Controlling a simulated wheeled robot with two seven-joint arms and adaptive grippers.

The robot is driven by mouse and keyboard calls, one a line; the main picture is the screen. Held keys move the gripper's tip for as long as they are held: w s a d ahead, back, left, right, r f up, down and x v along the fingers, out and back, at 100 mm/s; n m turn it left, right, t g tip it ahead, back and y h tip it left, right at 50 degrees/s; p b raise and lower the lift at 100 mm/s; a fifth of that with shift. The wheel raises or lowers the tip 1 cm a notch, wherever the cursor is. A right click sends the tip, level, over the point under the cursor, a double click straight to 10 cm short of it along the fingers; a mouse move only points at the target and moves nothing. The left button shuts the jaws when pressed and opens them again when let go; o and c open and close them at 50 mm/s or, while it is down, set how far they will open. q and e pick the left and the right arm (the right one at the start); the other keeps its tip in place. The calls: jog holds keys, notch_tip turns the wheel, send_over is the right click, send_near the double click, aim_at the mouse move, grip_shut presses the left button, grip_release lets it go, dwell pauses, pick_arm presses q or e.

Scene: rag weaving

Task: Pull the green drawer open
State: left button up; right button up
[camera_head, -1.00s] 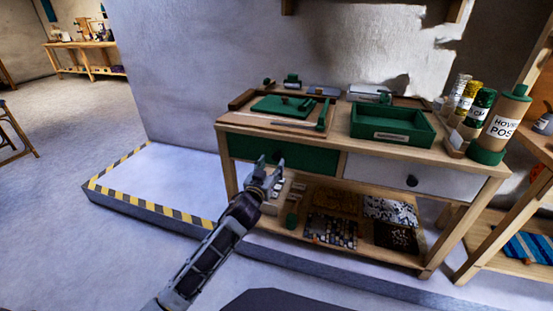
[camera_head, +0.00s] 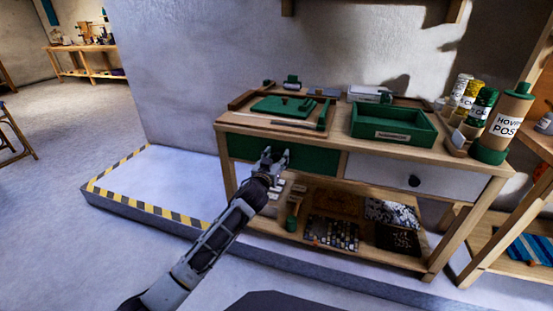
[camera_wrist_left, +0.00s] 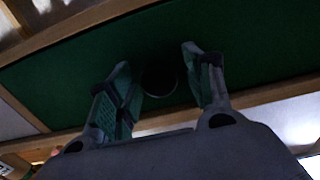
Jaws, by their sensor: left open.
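The green drawer (camera_head: 315,159) is closed in the left half of the wooden table, flush with its frame. In the head view my left gripper (camera_head: 275,153) is in front of the drawer's middle and hides its knob. In the left wrist view the green drawer front (camera_wrist_left: 245,45) fills much of the picture. The round dark knob (camera_wrist_left: 159,80) shows between the two open fingers of my left gripper (camera_wrist_left: 160,88). I cannot tell whether the fingers touch it. My right gripper is in neither view.
A white drawer (camera_head: 375,173) with a dark knob is beside the green one. A green tray (camera_head: 430,128) and green tools are on the table top (camera_head: 340,133). The lower shelf holds several small items. A striped platform edge (camera_head: 150,208) runs on the left.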

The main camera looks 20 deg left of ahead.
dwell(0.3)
pick_arm(q)
grip_shut()
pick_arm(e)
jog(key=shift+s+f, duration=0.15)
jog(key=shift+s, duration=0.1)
